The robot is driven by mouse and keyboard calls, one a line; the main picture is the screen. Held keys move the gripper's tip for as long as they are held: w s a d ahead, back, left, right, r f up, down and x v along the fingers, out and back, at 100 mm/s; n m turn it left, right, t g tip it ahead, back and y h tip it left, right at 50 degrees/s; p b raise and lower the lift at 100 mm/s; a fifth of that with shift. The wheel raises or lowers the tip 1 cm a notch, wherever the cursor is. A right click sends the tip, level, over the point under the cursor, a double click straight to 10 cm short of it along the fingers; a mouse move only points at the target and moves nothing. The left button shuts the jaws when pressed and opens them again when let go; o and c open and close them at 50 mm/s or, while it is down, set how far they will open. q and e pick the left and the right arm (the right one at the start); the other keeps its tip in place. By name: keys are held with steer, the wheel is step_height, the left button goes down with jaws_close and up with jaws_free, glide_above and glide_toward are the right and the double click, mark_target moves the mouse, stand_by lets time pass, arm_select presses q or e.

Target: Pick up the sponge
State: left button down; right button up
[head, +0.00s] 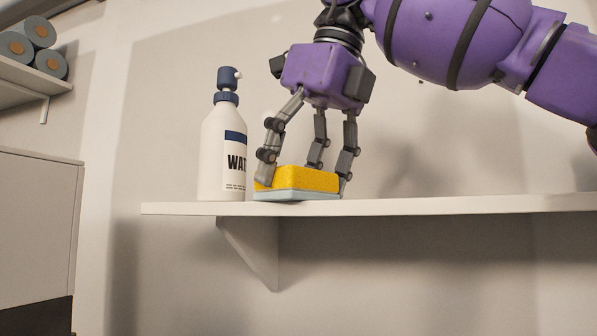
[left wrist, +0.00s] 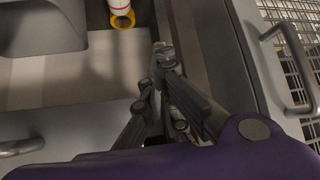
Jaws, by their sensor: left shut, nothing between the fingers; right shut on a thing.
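The yellow sponge (head: 306,178) is on the white wall shelf (head: 430,206), with a pale blue-grey layer (head: 297,195) under it that rests at the shelf's front edge. My right gripper (head: 305,176) comes down from above and is shut on the sponge, with fingers at its left and right sides and one behind it. My left gripper (left wrist: 160,65) shows in the left wrist view, shut and empty. It is not in the head view.
A white pump bottle (head: 222,145) with a dark blue top stands close to the left of the sponge. The shelf to the right is clear. Rolls (head: 38,45) lie on another shelf at upper left.

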steer(key=shift+s, duration=0.1)
steer(key=shift+s+a+f, duration=0.1)
steer(key=shift+s, duration=0.05)
steer(key=shift+s+a, duration=0.15)
steer(key=shift+s, duration=0.6)
steer(key=o, duration=1.2)
steer(key=shift+w, duration=0.4)
steer(key=shift+s, duration=0.1)
steer(key=shift+s, duration=0.1)
steer(key=v, duration=0.7)
steer(key=shift+r, duration=0.35)
